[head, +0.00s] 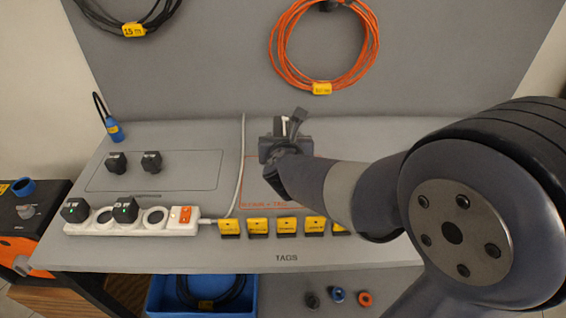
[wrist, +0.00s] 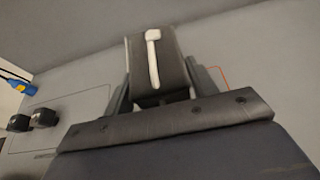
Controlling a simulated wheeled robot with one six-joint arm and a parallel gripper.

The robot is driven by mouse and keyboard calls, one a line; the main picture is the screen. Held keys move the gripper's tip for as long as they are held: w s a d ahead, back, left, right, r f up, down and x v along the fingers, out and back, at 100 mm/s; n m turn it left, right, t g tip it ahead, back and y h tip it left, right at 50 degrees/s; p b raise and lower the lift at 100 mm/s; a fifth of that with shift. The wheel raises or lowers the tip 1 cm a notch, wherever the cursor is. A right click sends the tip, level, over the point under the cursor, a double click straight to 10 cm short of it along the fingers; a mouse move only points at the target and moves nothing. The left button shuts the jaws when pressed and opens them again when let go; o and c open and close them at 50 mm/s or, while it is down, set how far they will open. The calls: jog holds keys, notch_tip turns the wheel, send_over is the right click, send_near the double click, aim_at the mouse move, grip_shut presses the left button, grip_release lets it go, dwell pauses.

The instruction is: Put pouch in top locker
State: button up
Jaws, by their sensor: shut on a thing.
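My gripper (head: 287,150) is over the back middle of the grey bench, shut on a dark grey item that looks like the pouch (wrist: 160,68). In the wrist view the pouch has a white strip down its face and sits between my two fingers (wrist: 158,92). In the head view the pouch is small and mostly hidden by my gripper and forearm. I cannot tell whether it still touches the bench. No locker shows in either view.
The grey bench (head: 340,258) carries a white power strip (head: 93,220), black plugs (head: 116,162) and several yellow tags (head: 287,226). An orange cable coil (head: 322,88) hangs behind. A blue bin (head: 160,300) is below. A white cable (head: 243,150) runs left of my gripper.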

jog(key=shift+w, duration=0.3)
notch_tip(320, 180, down, 10)
jog(key=b, duration=0.3)
jog(key=shift+w, duration=0.15)
jog(key=shift+f+b, duration=0.15)
jog(key=shift+b, duration=0.15)
jog(key=o, duration=1.1)
